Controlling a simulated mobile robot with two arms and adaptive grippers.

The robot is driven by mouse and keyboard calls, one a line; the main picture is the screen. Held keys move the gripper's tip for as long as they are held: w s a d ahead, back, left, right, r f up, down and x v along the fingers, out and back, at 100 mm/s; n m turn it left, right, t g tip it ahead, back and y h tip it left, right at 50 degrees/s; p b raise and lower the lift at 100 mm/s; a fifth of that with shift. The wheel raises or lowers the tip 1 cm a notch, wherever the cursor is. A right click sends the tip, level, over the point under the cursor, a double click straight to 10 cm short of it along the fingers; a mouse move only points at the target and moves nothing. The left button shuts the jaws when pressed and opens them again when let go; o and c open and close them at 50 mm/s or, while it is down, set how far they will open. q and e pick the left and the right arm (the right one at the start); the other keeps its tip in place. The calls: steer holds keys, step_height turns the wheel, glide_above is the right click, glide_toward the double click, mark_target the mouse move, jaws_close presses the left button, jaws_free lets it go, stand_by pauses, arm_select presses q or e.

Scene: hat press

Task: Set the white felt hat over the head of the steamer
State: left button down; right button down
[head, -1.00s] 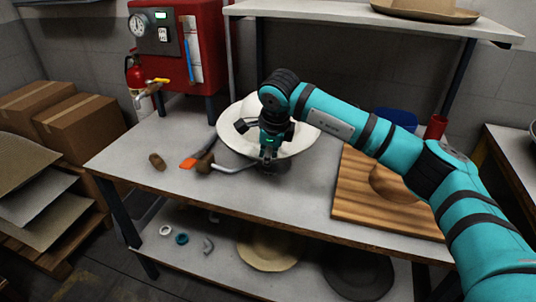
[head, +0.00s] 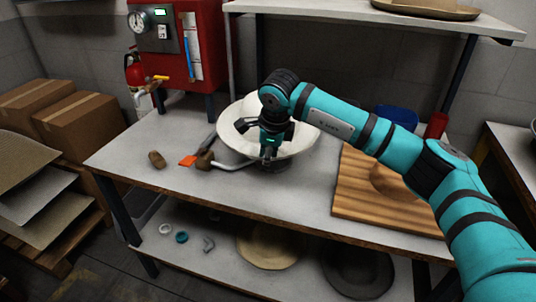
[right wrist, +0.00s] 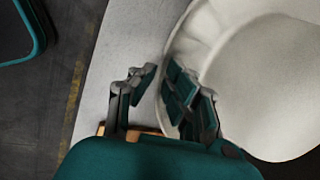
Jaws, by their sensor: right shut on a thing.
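The white felt hat (head: 304,141) is at the back middle of the table, brim low and crown up, partly hidden by my right arm. It also fills the right side of the right wrist view (right wrist: 265,85). My right gripper (head: 268,155) is shut on the near edge of its brim; in the right wrist view its fingers (right wrist: 160,92) are at the brim edge. A dark round part, seemingly the steamer (head: 284,166), shows just under the near brim, with a metal pipe running left to a wooden knob. The hat hides its head, so I cannot tell how they meet. My left gripper is not in view.
A wooden board (head: 352,207) lies on the table at right. A red machine (head: 208,45) stands behind, and an upper shelf (head: 300,8) spans the back. The front left of the table is clear.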

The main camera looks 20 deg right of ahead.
steer(key=shift+f+b, duration=0.4)
steer(key=shift+f, duration=0.15)
steer(key=c, duration=1.3)
jaws_free()
steer(key=shift+r, duration=0.1)
steer(key=v, duration=1.2)
